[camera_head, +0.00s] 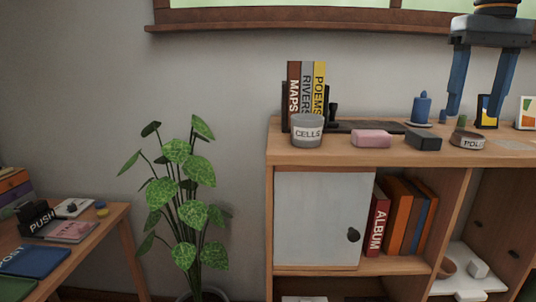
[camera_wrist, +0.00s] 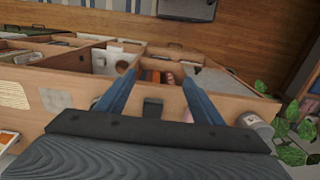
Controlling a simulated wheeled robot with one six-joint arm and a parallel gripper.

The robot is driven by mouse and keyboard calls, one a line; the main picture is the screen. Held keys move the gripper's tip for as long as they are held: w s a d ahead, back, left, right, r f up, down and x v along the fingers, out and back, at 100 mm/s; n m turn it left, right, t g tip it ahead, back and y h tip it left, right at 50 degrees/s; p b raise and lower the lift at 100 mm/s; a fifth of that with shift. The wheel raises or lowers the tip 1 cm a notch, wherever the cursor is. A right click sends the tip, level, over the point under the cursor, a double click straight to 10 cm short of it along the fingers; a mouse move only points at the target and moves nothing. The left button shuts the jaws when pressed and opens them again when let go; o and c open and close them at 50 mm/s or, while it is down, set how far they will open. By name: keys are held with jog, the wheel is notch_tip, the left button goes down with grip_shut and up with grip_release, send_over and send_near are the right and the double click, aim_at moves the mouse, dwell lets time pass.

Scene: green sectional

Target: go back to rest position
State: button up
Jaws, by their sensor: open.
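My gripper (camera_head: 473,114) is at the upper right of the head view, above the top of the wooden shelf unit (camera_head: 300,157). Its two blue fingers point down and stand wide apart, with nothing between them. In the wrist view the gripper (camera_wrist: 158,78) also shows spread, empty fingers over the shelf unit. A dark block (camera_head: 423,140) lies on the unit's top, left of and below the fingers in the head view; it also shows in the wrist view (camera_wrist: 152,107).
On the unit's top are a grey CELLS cup (camera_head: 306,132), a pink block (camera_head: 371,138), a blue candle-like object (camera_head: 421,108), a round bowl (camera_head: 468,140) and upright books (camera_head: 306,90). A leafy plant (camera_head: 182,200) stands left of it. A low table (camera_head: 105,228) is farther left.

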jog(key=w+a+f, duration=0.2)
jog(key=a+f, duration=0.4)
jog(key=f, duration=0.7)
jog(key=s+a+f, duration=0.3)
jog(key=a+f, duration=0.2)
jog(key=f, duration=0.3)
jog(key=s+a+f, duration=0.4)
jog(key=a+f, duration=0.1)
jog(key=f, duration=0.3)
jog(key=s+a+f, duration=0.4)
jog(key=a+f, duration=0.1)
jog(key=f, duration=0.4)
jog(key=shift+s+a+n, duration=0.15)
jog(key=shift+s+n, duration=0.1)
jog(key=shift+n, duration=0.05)
jog(key=shift+f, duration=0.1)
